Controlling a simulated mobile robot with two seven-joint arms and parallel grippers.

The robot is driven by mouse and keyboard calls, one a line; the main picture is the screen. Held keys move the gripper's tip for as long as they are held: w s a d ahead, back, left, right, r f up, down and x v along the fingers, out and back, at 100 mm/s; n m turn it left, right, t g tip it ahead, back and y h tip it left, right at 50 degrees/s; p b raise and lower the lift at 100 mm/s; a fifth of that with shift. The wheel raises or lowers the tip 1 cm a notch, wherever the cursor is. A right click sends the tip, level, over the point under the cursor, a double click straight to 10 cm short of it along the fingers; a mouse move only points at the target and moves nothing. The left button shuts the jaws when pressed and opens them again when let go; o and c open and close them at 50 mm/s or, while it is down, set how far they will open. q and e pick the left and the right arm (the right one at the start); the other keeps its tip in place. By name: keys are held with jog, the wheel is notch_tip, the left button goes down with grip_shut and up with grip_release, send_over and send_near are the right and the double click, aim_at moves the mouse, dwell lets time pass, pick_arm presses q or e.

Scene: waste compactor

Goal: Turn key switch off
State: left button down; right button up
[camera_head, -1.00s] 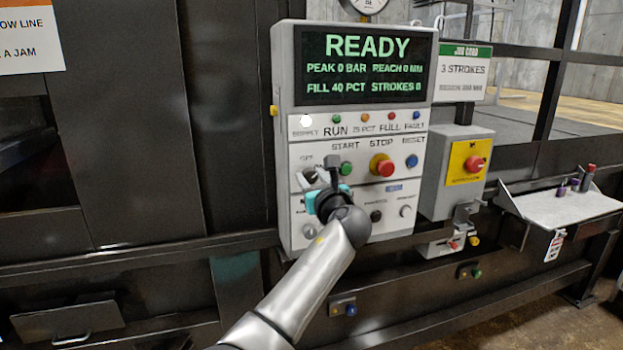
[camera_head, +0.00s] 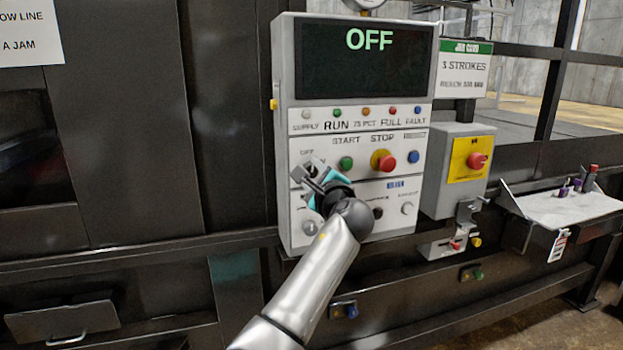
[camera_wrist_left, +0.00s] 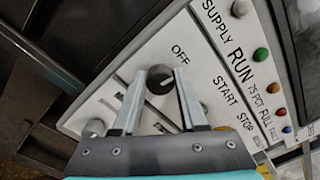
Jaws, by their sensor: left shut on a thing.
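The key switch (camera_wrist_left: 160,80) is a dark round knob beside the OFF label on the control panel (camera_head: 283,190). In the left wrist view it sits between the fingertips of my left gripper (camera_wrist_left: 162,74), which is shut on it. In the head view my left gripper (camera_head: 312,172) is turned at a slant at the panel's left side and hides most of the switch. The display (camera_head: 362,62) reads OFF in green letters. The white supply lamp (camera_head: 307,115) looks unlit. My right gripper is not in view.
Right of my left gripper are a green start button (camera_head: 346,163), a red stop button (camera_head: 388,157) on yellow and a blue reset button (camera_head: 414,157). A grey box with a red rotary switch (camera_head: 477,160) and a shelf (camera_head: 560,207) lie farther right.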

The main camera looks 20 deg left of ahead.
pick_arm(q)
jog(key=shift+n+b, duration=0.4)
jog(key=shift+n, duration=0.4)
jog(key=shift+c, duration=2.2)
grip_release()
jog(key=b+v, duration=0.1)
jog(key=v, duration=1.4)
jog(key=shift+s+d, duration=0.15)
